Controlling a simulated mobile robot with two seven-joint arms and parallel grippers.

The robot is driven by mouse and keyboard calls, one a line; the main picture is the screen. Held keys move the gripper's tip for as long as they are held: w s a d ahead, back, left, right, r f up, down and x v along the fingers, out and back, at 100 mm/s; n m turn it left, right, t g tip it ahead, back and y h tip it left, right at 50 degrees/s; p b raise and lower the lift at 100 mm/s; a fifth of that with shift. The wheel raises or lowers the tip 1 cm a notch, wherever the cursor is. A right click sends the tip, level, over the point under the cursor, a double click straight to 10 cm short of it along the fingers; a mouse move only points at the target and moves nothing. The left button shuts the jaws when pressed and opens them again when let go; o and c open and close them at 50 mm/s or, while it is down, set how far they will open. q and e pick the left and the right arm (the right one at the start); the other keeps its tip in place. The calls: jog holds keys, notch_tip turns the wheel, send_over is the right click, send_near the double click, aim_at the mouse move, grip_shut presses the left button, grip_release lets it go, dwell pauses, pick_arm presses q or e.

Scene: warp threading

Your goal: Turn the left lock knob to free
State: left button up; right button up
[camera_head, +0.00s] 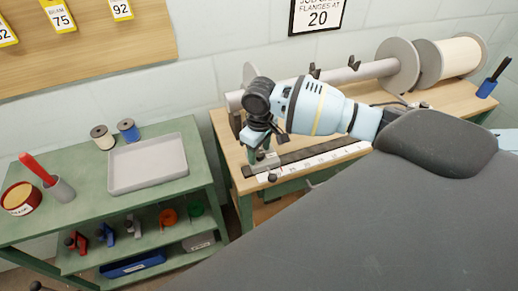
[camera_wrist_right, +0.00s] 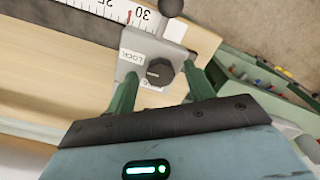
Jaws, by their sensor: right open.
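In the right wrist view, the dark lock knob (camera_wrist_right: 159,72) sits on a grey block (camera_wrist_right: 150,45) at the scale's end. A "LOCK" label is beside the knob; a second label below it is hard to read. My right gripper (camera_wrist_right: 164,78) is open, with one green finger on each side of the knob. I cannot tell whether the fingers touch it. In the head view, my right gripper (camera_head: 262,148) points down at the left end of the wooden bench, and its fingers and wrist mostly hide the knob. My left gripper is not in view.
A white ruler scale (camera_head: 318,160) and dark rail run along the wooden bench (camera_head: 235,150). A roller bar (camera_head: 360,72) with flanges stands behind. A green cart (camera_head: 85,185) with a grey tray (camera_head: 147,165) is on the left, across a gap.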

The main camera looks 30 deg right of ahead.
jog(key=c, duration=1)
